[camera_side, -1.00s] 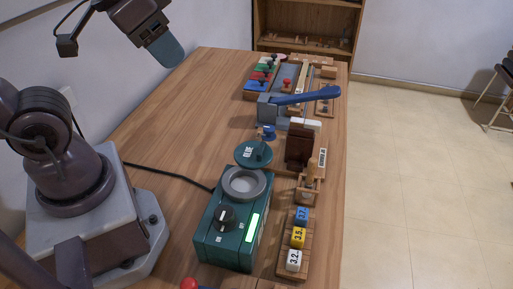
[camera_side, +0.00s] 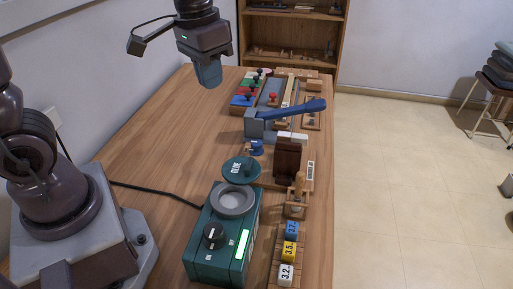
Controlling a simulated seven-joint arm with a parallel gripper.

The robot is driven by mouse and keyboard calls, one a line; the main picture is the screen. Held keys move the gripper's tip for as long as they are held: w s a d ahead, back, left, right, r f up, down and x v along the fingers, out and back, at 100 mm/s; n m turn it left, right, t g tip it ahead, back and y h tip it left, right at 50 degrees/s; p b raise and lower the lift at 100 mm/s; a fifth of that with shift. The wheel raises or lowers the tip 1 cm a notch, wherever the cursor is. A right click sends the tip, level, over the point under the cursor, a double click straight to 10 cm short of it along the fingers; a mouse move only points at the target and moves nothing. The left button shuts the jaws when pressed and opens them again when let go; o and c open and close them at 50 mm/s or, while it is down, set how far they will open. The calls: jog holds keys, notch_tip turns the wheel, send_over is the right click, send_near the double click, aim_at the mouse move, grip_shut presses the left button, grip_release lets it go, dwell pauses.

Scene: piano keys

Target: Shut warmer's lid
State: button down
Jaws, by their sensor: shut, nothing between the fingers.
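The warmer is a dark green box (camera_side: 212,262) at the front of the table, with a black knob, a lit pale green strip and a round grey well (camera_side: 233,200) on top. Its round green lid (camera_side: 242,170) stands raised at the far side of the well, tilted back, with a label on it. The well is uncovered and looks empty. My gripper (camera_side: 208,76) is shut and empty, high above the table, behind and a little left of the lid and well apart from it.
A blue-handled lever press (camera_side: 290,110) stands beyond the lid. A brown block (camera_side: 287,160) and a rack with numbered cubes (camera_side: 289,252) are to the right. Colored blocks (camera_side: 245,100) lie farther back. The table's left side is clear except for a black cable (camera_side: 160,191).

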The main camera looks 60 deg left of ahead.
aim_at(246, 187)
jog(key=w+a+f+n+g, duration=0.15)
jog(key=w+f, duration=0.25)
jog(key=w, duration=0.4)
jog(key=w+f+n+g, duration=0.1)
jog(key=w+f+g, duration=0.1)
jog(key=w+f, duration=0.45)
jog(key=s+d+f, duration=0.2)
jog(key=s+f, duration=0.3)
jog(key=f, duration=0.4)
jog(key=shift+f+h, duration=0.35)
jog(key=shift+h, duration=0.05)
jog(key=shift+g, duration=0.25)
jog(key=s+d, duration=0.6)
jog(key=shift+s, duration=0.1)
